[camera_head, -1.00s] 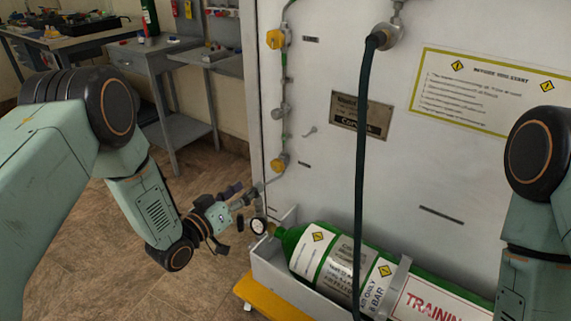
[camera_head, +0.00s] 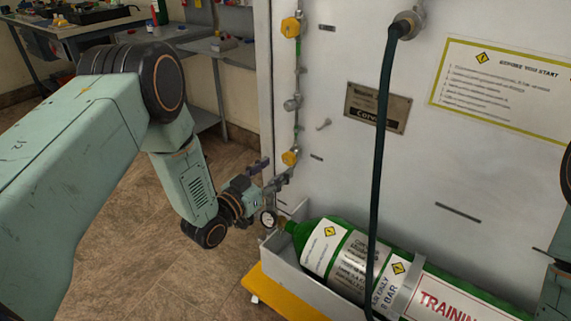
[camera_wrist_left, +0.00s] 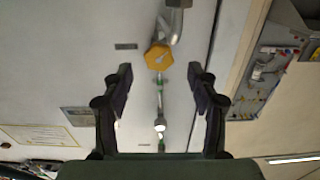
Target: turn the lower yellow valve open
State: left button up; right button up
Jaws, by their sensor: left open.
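The lower yellow valve (camera_head: 290,157) is a small yellow knob on a thin vertical pipe near the left edge of the white panel (camera_head: 345,190). In the left wrist view the yellow valve (camera_wrist_left: 158,56) looks six-sided and lies between my fingertips in the picture. My left gripper (camera_head: 270,174) is open and empty, with its fingers pointing at the panel just left of and below the valve in the head view. I see no contact with the valve. My right gripper is out of view; only part of my right arm shows at the right edge.
An upper yellow valve (camera_head: 291,27) and a grey fitting (camera_head: 292,103) sit higher on the pipe. A dark hose (camera_head: 377,150) hangs to the right. Floor at left is clear.

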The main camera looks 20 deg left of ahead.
aim_at(287, 160)
pick_arm(q)
jog(key=b+x, duration=0.1)
jog(key=x, duration=0.2)
jog(key=shift+w+d, duration=0.35)
jog(key=shift+w, duration=0.4)
jog(key=c, duration=1.2)
jog(key=shift+o, duration=0.2)
jog(key=shift+n, duration=0.3)
jog(key=n, duration=0.3)
jog(key=shift+r+p, duration=0.1)
jog(key=shift+p, duration=0.3)
jog(key=n, duration=0.4)
jog(key=shift+n+p, duration=0.4)
jog(key=shift+n, duration=0.3)
